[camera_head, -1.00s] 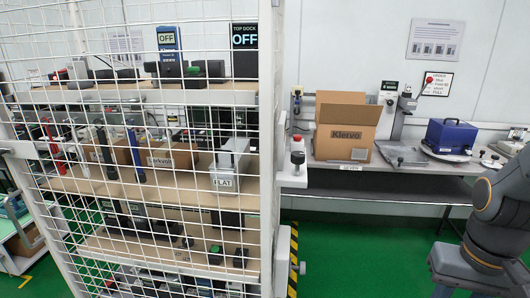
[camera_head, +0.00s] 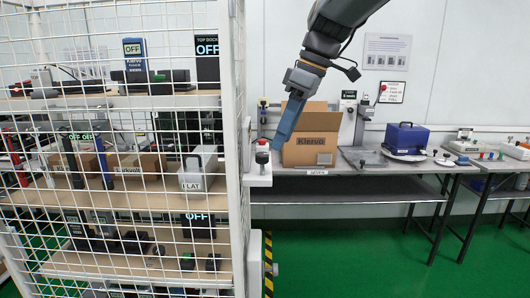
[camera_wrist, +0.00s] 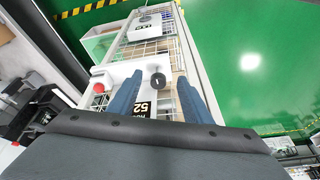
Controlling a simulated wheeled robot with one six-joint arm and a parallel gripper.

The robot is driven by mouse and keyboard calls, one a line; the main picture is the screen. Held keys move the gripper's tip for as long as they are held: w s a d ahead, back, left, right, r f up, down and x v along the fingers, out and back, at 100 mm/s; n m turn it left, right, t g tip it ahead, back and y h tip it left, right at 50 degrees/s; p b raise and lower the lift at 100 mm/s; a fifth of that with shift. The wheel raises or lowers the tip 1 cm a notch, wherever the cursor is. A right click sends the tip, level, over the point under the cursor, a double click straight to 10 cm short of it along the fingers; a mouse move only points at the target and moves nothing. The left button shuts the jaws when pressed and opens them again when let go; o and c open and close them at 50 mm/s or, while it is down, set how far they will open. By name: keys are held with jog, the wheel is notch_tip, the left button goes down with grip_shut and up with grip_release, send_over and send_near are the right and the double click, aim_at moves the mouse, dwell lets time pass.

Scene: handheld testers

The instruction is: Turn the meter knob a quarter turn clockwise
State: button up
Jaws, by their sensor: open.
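A black round knob (camera_head: 262,157) stands on a small white shelf (camera_head: 258,181) fixed to the cage post, close to a red button (camera_head: 263,142). In the wrist view the knob (camera_wrist: 158,79) appears between my two blue fingers, with the red button (camera_wrist: 98,88) to its left. A dark label or display reading "52" (camera_wrist: 142,108) shows partly behind the left finger. My gripper (camera_head: 277,146) points down just right of the knob in the head view. Its fingers (camera_wrist: 159,80) are open and apart, with nothing held. Contact with the knob cannot be told.
A wire-mesh cage (camera_head: 232,100) with shelves of testers fills the left. Behind my gripper, a cardboard box (camera_head: 310,150) stands on a grey bench (camera_head: 375,171), with a blue case (camera_head: 407,138) further right. Green floor below the bench is clear.

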aim_at(263, 154)
jog(key=shift+n+y, duration=0.3)
jog(key=shift+n, duration=0.5)
jog(key=shift+w+a+f, duration=0.25)
jog(key=shift+a+f, duration=0.45)
jog(key=shift+w+a+f, duration=0.2)
jog(key=shift+a+f, duration=0.5)
jog(key=shift+a, duration=0.05)
jog(key=shift+w+a+f, duration=0.25)
jog(key=shift+a+f, duration=0.45)
jog(key=c, duration=1.1)
